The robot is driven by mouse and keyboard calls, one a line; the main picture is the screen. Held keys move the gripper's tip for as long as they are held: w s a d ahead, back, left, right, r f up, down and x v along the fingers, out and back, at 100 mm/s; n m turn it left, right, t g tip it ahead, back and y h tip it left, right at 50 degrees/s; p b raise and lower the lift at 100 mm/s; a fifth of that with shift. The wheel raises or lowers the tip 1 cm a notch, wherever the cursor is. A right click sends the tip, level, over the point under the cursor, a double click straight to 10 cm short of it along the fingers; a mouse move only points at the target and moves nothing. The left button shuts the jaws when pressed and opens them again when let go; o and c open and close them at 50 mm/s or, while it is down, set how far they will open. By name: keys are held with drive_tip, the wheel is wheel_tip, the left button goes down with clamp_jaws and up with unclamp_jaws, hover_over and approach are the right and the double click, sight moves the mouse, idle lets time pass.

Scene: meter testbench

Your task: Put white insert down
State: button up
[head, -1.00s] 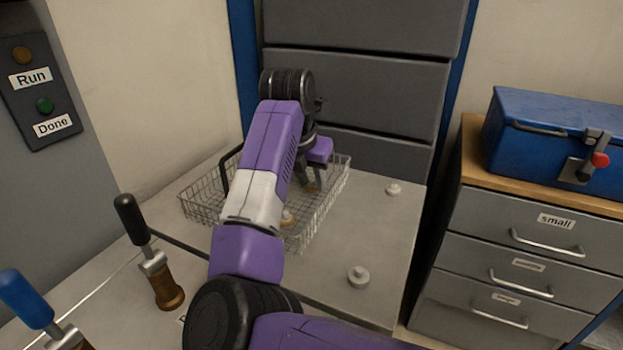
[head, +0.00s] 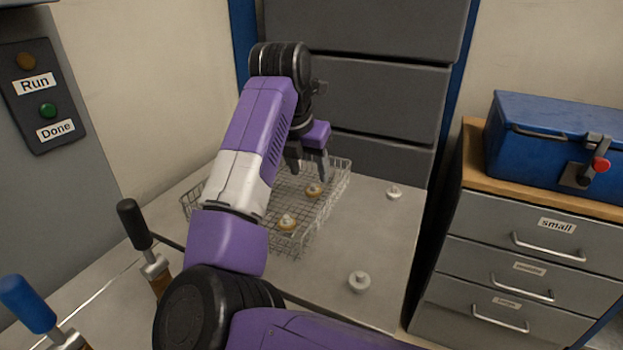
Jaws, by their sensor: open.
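My gripper (head: 309,170) is open and empty, raised above the back part of the wire basket (head: 342,186). A white insert with a tan base (head: 313,189) sits in the basket just below the fingers, apart from them. A second white-topped insert with a tan base (head: 287,222) sits in the basket nearer the front. Two white inserts stand on the bench outside the basket: one at the back right (head: 394,192) and a larger one at the front (head: 359,282). My arm hides the left part of the basket.
Clamps with a black handle (head: 134,222) and a blue handle (head: 27,303) stand at the left. A panel (head: 41,100) has Run and Done buttons. Drawers (head: 530,235) with a blue toolbox (head: 555,145) stand right. The bench (head: 385,235) right of the basket is mostly clear.

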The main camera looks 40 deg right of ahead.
drive_tip(key=v, duration=0.6)
drive_tip(key=shift+r, duration=0.35)
drive_tip(key=shift+s+a, duration=0.1)
drive_tip(key=shift+s, duration=0.1)
